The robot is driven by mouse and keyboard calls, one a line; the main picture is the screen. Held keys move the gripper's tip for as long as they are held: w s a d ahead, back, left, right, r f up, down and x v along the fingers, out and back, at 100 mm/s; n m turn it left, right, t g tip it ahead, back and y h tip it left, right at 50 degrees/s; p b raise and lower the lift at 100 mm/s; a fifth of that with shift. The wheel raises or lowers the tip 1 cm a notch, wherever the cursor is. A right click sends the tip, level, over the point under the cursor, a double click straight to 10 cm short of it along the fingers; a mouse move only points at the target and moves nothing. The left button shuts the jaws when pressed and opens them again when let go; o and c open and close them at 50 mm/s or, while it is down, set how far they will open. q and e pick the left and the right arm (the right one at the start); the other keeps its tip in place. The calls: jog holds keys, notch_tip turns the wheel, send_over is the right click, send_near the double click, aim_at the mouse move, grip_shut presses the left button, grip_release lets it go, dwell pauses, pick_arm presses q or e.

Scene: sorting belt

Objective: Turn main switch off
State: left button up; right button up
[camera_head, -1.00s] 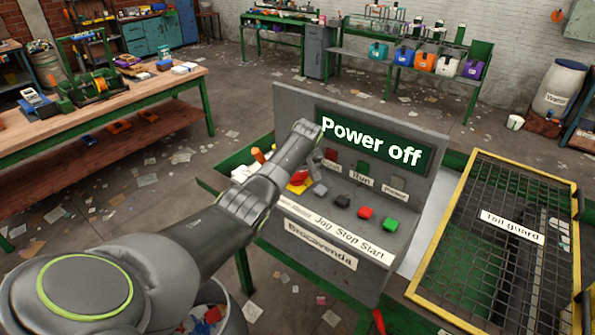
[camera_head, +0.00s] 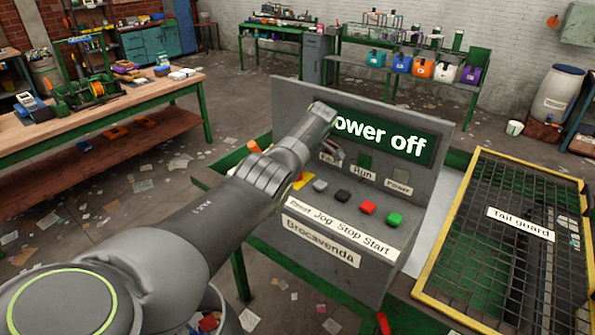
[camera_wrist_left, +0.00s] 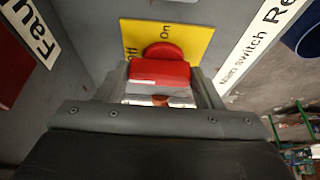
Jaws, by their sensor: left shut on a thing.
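The main switch is a red knob with a bar handle (camera_wrist_left: 160,72) on a yellow plate (camera_wrist_left: 193,38) marked On and Off in the left wrist view. My left gripper (camera_wrist_left: 160,84) is shut on this handle, with a finger on each side. In the head view my left forearm hides the knob, and only a bit of the yellow plate (camera_head: 301,181) shows. The panel's green display (camera_head: 383,137) reads "Power off", its first letter covered by my arm. My right gripper is not in view.
The grey control panel (camera_head: 310,225) carries grey, black, red (camera_head: 367,207) and green (camera_head: 394,219) buttons beside the switch. A yellow-framed tail guard (camera_head: 447,236) stands to the right. A wooden workbench (camera_head: 150,95) is at the left, with open floor behind the panel.

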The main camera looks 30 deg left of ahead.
pick_arm(q)
jog(key=shift+r, duration=0.1)
dwell(0.3)
jog(key=o, duration=1)
jog(key=shift+d+r, duration=0.15)
jog(key=shift+r, duration=0.25)
jog(key=shift+b+v, duration=2.2)
jog(key=shift+v, duration=6.05)
jog(key=shift+w, duration=0.1)
